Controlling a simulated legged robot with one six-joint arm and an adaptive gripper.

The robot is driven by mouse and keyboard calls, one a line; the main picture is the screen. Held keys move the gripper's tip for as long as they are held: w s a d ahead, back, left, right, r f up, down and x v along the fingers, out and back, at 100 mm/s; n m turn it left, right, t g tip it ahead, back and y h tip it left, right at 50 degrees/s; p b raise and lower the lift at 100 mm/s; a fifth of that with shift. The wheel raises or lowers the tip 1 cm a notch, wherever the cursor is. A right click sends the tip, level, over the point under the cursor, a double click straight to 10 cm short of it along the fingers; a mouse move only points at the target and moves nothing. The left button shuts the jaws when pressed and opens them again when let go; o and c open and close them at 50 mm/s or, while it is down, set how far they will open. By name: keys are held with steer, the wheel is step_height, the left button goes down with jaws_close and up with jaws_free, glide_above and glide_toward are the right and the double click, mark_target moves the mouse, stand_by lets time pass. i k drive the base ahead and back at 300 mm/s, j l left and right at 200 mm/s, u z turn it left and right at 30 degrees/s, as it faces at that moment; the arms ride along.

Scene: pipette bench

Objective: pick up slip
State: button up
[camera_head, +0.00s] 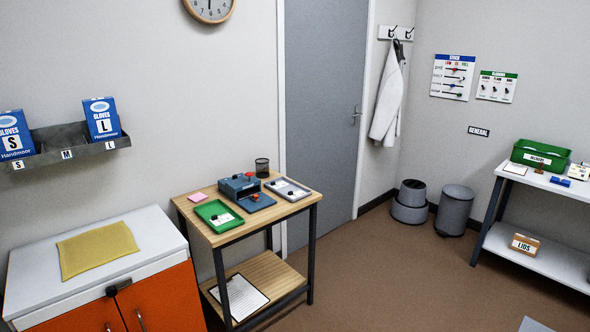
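A small pink paper (198,197), which may be the slip, lies flat at the back left of the small wooden table (182,203). A green tray (219,216) with a pale label and a dark item in it sits in front of it. A clipboard with a white sheet (240,297) lies on the table's lower shelf. I cannot tell for sure which paper is the slip. My gripper is not in view.
The wooden table also bears a blue device (240,186), a grey tray (289,189) and a black mesh cup (262,167). An orange cabinet (160,300) stands to its left. Bins (455,209) stand by the right wall. The brown floor (400,275) between is clear.

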mark_target(297, 193)
steer(key=i, duration=1.85)
steer(key=i+u, duration=0.1)
steer(key=i, duration=0.5)
steer(key=i+l+u, duration=0.15)
steer(key=i, duration=0.5)
